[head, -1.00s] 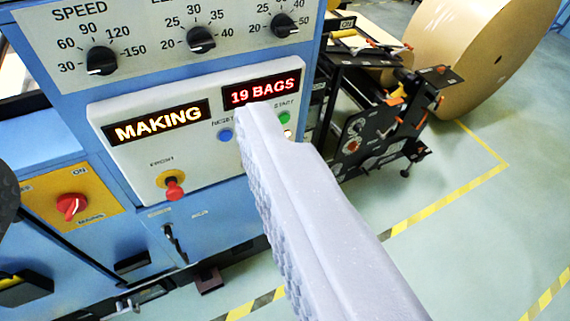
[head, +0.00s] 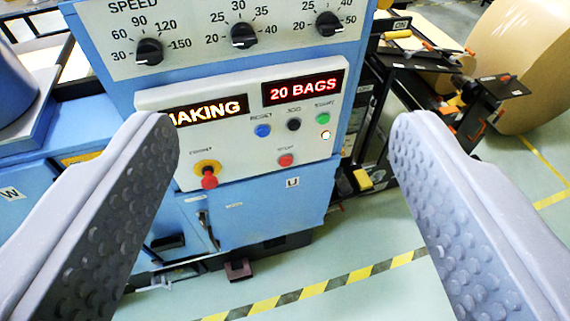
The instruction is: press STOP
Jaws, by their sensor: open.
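My gripper (head: 284,135) is open, one finger at the left and one at the right of the view. The STOP button shows between the two fingers, and neither finger covers it. The left finger hides part of the MAKING display (head: 208,109). The other display (head: 303,88) reads 20 BAGS.
Beside STOP are a blue RESET button (head: 263,130), a black button (head: 293,125), a green START button (head: 323,118) and a red emergency knob (head: 208,178) on yellow. Dials (head: 243,36) are above. A large kraft roll (head: 527,70) stands at the right.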

